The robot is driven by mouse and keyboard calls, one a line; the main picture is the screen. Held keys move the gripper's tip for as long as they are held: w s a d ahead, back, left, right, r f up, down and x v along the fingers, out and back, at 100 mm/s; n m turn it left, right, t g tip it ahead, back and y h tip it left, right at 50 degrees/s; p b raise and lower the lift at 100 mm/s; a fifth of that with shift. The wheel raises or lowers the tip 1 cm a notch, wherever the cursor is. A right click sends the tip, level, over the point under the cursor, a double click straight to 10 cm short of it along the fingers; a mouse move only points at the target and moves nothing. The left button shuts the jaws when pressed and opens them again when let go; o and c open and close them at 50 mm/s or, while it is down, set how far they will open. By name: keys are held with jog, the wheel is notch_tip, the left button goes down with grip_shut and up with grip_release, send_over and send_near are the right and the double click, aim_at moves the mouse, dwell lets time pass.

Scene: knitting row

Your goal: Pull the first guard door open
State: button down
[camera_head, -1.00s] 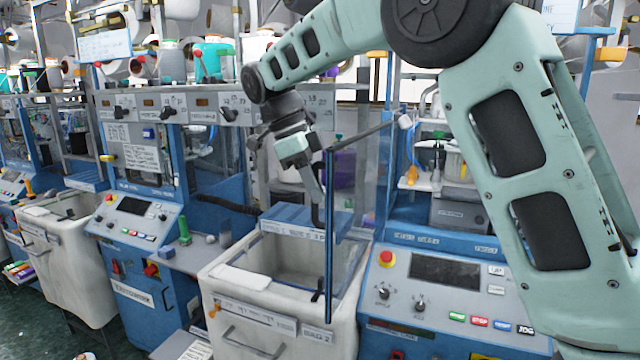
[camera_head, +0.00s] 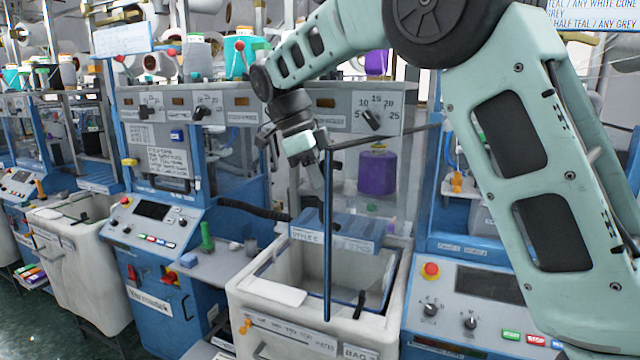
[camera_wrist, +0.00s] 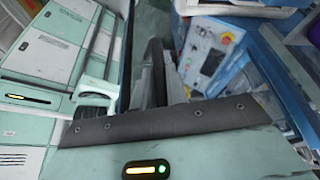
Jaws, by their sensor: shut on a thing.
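The guard door (camera_head: 328,240) is a clear panel with a blue upright edge and a dark top bar. It stands swung out from the knitting machine, over the white bin below. My gripper (camera_head: 317,190) is at its free edge, pointing down, partly hidden behind that edge. In the wrist view my gripper (camera_wrist: 168,88) is shut around a dark curved bar (camera_wrist: 155,68), which looks like the door's handle. The exact contact is hard to see.
A white bin (camera_head: 290,335) stands beneath the door. A control panel (camera_head: 490,300) with a red button is at right, behind my arm. A purple yarn cone (camera_head: 377,172) sits behind.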

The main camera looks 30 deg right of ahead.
jog(key=shift+d, duration=0.1)
jog(key=c, duration=1.4)
grip_release()
jog(key=shift+d, duration=0.1)
jog(key=shift+r, duration=0.1)
jog(key=shift+w+a+r, duration=0.1)
jog(key=shift+a+r, duration=0.1)
jog(key=shift+r, duration=0.05)
jog(key=p+v, duration=0.5)
jog(key=v, duration=1.1)
jog(key=shift+r+p, duration=0.3)
jog(key=shift+r, duration=0.05)
jog(key=shift+w+a, duration=0.1)
jog(key=shift+f, duration=0.1)
grip_shut()
